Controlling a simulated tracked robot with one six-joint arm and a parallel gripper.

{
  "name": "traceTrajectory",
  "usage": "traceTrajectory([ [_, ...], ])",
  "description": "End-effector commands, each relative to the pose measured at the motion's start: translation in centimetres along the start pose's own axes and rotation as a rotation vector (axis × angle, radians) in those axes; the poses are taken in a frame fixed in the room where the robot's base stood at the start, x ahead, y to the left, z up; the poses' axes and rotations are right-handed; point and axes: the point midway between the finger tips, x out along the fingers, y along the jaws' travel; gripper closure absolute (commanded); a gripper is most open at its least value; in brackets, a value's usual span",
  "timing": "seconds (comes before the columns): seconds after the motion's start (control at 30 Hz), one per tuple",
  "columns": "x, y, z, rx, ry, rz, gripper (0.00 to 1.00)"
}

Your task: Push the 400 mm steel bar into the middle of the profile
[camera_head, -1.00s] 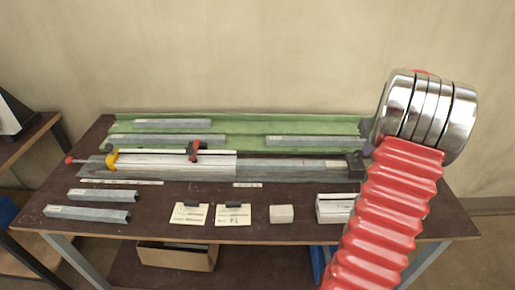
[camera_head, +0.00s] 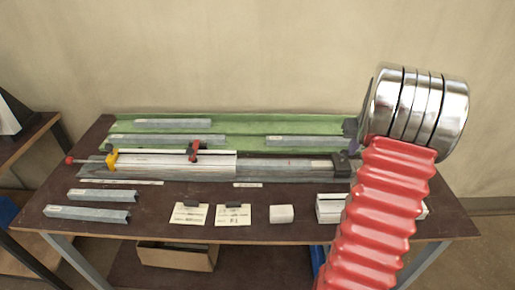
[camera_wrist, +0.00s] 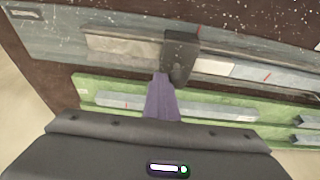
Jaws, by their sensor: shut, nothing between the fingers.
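The profile (camera_head: 175,161) is a long pale channel on a grey fixture in the middle of the bench, with a red clamp over it. A grey steel bar (camera_head: 285,165) runs out of its right end, in line with it, with a red mark; I take it as the 400 mm bar. A dark block (camera_head: 341,163) stands at the bar's right end. It also shows in the wrist view (camera_wrist: 180,57). My shut, empty purple gripper (camera_wrist: 164,80) is at this block and seems to touch it. In the head view my arm hides most of it.
A green tray (camera_head: 250,120) with several grey bars lies behind the fixture. In front are two loose bars (camera_head: 101,195), cards (camera_head: 188,213), a pale cube (camera_head: 281,214) and a pale slotted block (camera_head: 330,207). A yellow stop (camera_head: 111,160) is at the left.

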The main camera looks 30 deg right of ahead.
Motion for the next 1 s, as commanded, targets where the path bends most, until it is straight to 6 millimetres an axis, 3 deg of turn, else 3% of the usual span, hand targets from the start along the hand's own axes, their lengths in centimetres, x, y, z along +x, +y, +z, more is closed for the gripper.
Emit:
traceTrajectory([
  [1.0,0.0,-5.5,0.0,0.000,0.000,-0.001,1.00],
])
